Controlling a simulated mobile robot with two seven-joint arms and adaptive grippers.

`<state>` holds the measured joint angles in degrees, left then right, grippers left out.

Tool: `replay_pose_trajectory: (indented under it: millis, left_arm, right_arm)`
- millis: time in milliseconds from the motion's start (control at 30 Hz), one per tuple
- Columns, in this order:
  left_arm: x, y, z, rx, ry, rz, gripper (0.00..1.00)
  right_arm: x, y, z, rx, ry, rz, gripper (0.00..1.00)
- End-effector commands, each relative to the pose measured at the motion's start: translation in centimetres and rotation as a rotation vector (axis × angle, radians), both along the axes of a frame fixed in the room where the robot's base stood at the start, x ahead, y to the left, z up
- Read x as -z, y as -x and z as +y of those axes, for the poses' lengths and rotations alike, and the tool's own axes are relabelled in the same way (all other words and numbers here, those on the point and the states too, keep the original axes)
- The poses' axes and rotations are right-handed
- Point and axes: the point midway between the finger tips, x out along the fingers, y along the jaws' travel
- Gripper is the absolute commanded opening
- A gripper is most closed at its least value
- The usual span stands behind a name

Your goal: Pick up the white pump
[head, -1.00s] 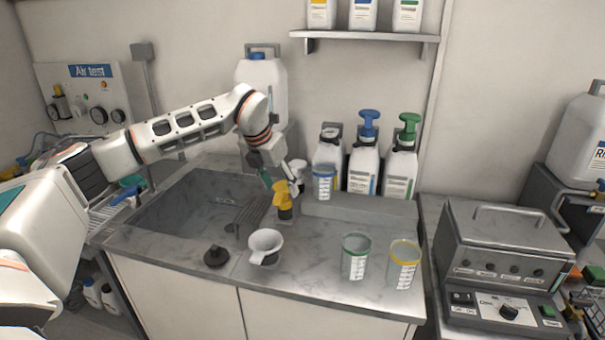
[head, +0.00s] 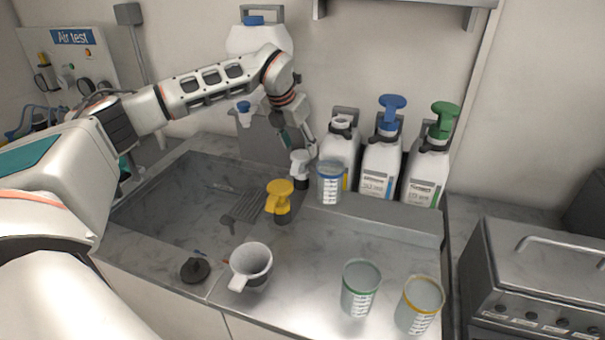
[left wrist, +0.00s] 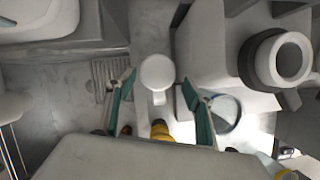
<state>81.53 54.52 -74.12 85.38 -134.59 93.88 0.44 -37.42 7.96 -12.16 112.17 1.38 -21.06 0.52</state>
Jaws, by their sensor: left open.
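The white pump (head: 299,160) stands on the counter at the back, beside the sink and left of a measuring cup. In the left wrist view the white pump (left wrist: 157,72) shows its round top and spout between the fingers. My left gripper (head: 298,146) is open at the white pump, with its teal-padded fingers (left wrist: 158,88) apart on either side; I cannot tell whether they touch it. A white bottle (head: 341,150) with an open neck and no pump stands just right of the gripper. My right gripper is not in view.
A yellow pump (head: 279,194) stands close in front of the white one. A blue-rimmed cup (head: 329,184) is close on the right. Bottles with blue (head: 382,160) and green (head: 429,165) pumps stand behind.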

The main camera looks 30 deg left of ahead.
Motion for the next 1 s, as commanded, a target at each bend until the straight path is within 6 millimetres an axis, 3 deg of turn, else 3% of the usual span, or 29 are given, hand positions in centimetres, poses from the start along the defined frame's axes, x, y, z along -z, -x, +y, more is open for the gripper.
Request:
replay_pose_trajectory:
  millis: [333,667,700,867,1000]
  left_arm:
    - [4.5,-0.8,0.3,0.0,0.001,0.001,0.53]
    - [5.3,-1.2,0.3,0.0,0.0,0.0,0.53]
    - [5.3,-1.2,0.3,0.0,0.0,0.0,0.5]
    - [5.3,-1.2,0.3,0.0,0.0,0.0,0.09]
    - [5.2,-1.2,0.3,0.0,0.0,-0.001,0.09]
  right_arm:
    - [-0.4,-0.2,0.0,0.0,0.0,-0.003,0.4]
    - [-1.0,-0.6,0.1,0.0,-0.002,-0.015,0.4]
    - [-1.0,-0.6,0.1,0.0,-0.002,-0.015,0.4]
    - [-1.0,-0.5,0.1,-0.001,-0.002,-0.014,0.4]
    - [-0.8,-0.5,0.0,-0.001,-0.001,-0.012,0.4]
